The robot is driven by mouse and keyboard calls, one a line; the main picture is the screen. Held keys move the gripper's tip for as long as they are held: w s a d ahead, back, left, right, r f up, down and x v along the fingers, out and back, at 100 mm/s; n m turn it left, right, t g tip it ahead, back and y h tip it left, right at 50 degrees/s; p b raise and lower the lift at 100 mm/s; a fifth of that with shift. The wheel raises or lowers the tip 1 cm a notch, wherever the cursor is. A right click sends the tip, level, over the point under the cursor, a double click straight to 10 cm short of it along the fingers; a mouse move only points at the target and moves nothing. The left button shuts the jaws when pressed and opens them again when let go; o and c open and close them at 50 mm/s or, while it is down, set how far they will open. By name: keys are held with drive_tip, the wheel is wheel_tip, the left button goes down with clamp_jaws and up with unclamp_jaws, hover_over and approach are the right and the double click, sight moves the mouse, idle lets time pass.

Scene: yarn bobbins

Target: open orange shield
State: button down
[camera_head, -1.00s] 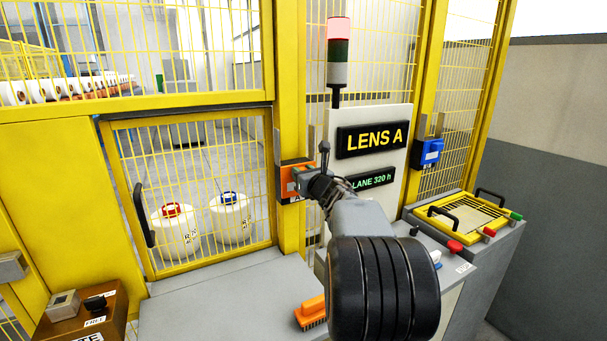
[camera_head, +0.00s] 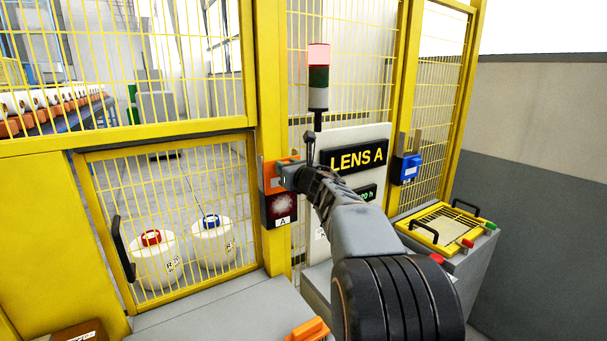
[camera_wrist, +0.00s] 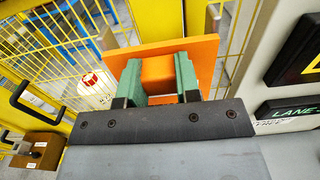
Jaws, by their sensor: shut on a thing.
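The orange shield (camera_head: 270,184) is on the yellow post beside the mesh gate, above a dark box (camera_head: 281,209) with a reddish face and a label A. The box face shows uncovered below the shield. My gripper (camera_head: 288,173) is at the shield, and its arm reaches up from the lower right. In the wrist view the shield is an orange plate (camera_wrist: 206,50), and my gripper's green fingers (camera_wrist: 159,75) are shut on the orange block on its face. The far side of the shield is hidden.
The yellow mesh gate (camera_head: 170,215) with a black handle stands at left, with two white drums (camera_head: 212,240) behind it. A LENS A sign (camera_head: 358,158) and a signal tower (camera_head: 318,80) stand right of the post. A blue box (camera_head: 406,168) is further right.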

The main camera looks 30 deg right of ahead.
drive_tip(key=c, duration=0.8)
unclamp_jaws()
drive_tip(key=shift+s, duration=0.1)
drive_tip(key=s+b, duration=0.3)
drive_tip(key=s, duration=1)
drive_tip(key=shift+s+d+b, duration=0.15)
drive_tip(key=shift+s+b, duration=0.2)
